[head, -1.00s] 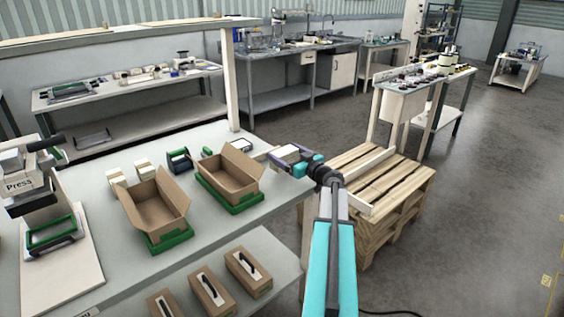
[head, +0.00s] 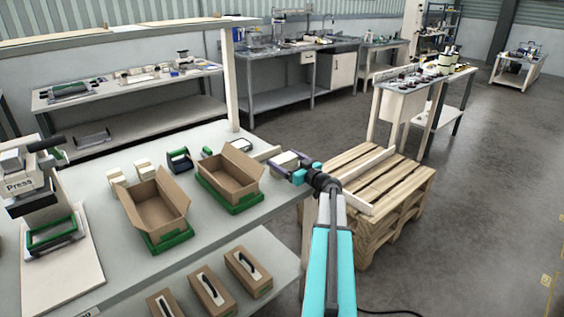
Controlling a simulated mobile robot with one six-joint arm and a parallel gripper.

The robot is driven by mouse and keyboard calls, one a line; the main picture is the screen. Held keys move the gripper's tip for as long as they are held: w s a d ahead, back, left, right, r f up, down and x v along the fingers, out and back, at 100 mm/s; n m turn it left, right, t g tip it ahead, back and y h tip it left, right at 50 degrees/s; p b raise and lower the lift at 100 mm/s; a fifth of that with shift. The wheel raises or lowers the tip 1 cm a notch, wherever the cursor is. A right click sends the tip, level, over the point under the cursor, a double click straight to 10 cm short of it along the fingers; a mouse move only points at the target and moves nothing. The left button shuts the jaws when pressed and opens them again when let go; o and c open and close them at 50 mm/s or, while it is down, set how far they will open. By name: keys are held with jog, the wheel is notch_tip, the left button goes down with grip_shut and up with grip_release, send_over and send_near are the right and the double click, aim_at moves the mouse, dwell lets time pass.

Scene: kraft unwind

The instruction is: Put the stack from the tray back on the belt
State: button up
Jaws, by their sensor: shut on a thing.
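My gripper (head: 287,167) is at the end of my teal and grey arm, by the table's right edge. It is shut on a small pale block, which I take to be the stack (head: 284,158). The stack appears raised, but its exact height over the table or pallet is unclear. My wrist hides part of it. I cannot clearly identify a belt or which tray the task means.
Two open cartons stand in green trays (head: 170,242) on the table (head: 110,265). A press (head: 30,180) is at left. A wooden pallet stack (head: 395,195) with a pale rail stands right of the table. Boxes with black handles (head: 208,290) sit on a lower shelf. The floor at right is clear.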

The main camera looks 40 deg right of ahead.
jog(key=o, duration=1.1)
jog(key=shift+f, duration=0.1)
jog(key=shift+s, duration=0.2)
jog(key=s, duration=0.4)
jog(key=s+b, duration=0.1)
jog(key=s, duration=0.2)
jog(key=s+a, duration=0.1)
jog(key=s, duration=0.3)
jog(key=shift+s, duration=0.3)
